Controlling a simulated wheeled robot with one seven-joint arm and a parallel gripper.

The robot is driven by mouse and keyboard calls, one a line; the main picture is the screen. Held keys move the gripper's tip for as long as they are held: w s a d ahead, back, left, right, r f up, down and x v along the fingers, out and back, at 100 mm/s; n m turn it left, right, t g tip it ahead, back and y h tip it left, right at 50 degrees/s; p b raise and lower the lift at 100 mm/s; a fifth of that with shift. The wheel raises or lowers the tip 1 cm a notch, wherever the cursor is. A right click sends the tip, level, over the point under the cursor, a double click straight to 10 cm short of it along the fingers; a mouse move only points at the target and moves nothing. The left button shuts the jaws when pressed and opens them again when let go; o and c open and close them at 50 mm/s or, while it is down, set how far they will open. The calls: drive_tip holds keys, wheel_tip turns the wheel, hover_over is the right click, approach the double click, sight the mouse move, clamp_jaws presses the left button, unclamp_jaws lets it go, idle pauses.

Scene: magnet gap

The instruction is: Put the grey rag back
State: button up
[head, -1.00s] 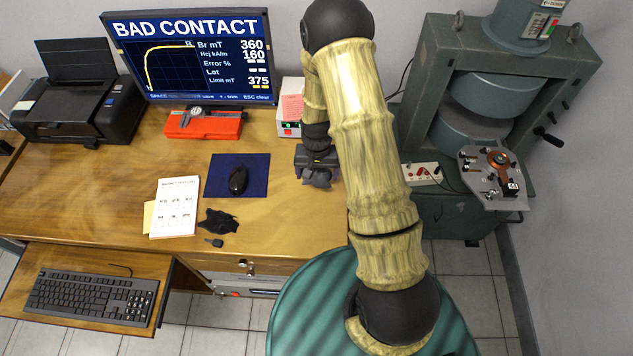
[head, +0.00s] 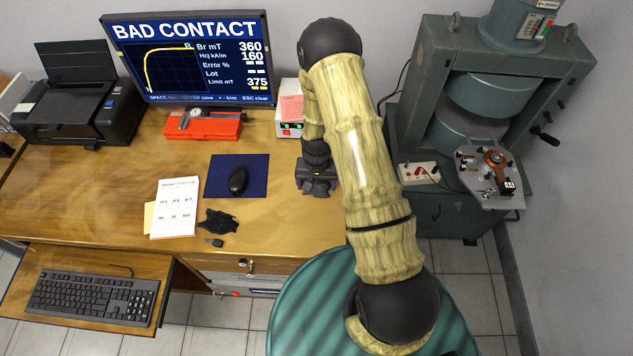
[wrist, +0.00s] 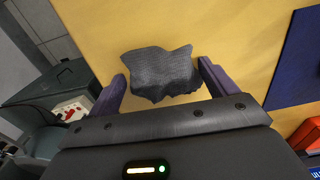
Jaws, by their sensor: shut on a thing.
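The grey rag (wrist: 160,72) is a crumpled, woven cloth. In the wrist view it lies between the two purple fingers of my gripper (wrist: 160,85), with the yellow-brown desk top behind it. My gripper is shut on the rag. In the head view my gripper (head: 318,186) is over the right part of the wooden desk (head: 285,215), near its right end. The rag is hard to make out there against the dark gripper. I cannot tell whether the rag touches the desk.
A black crumpled piece (head: 217,221) lies by a paper sheet (head: 174,208). A mouse (head: 238,181) sits on a blue pad (head: 257,166). A red case (head: 203,128) and a white box (head: 290,117) stand behind. The magnet machine (head: 430,200) stands to the right.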

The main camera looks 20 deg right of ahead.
drive_tip(key=shift+f, duration=0.15)
drive_tip(key=o, duration=0.8)
drive_tip(key=shift+r+b, duration=0.95)
drive_tip(key=shift+r, duration=5.2)
wheel_tip(320, 180, up, 10)
drive_tip(key=n+t, duration=0.1)
drive_tip(key=n, duration=0.1)
hover_over(317, 182)
drive_tip(key=s, duration=0.6)
drive_tip(key=shift+n+t, duration=0.8)
drive_tip(key=s+r, duration=0.4)
drive_tip(key=s, duration=0.1)
drive_tip(key=s+r, duration=0.2)
drive_tip(key=s, duration=0.1)
drive_tip(key=shift+a, duration=0.1)
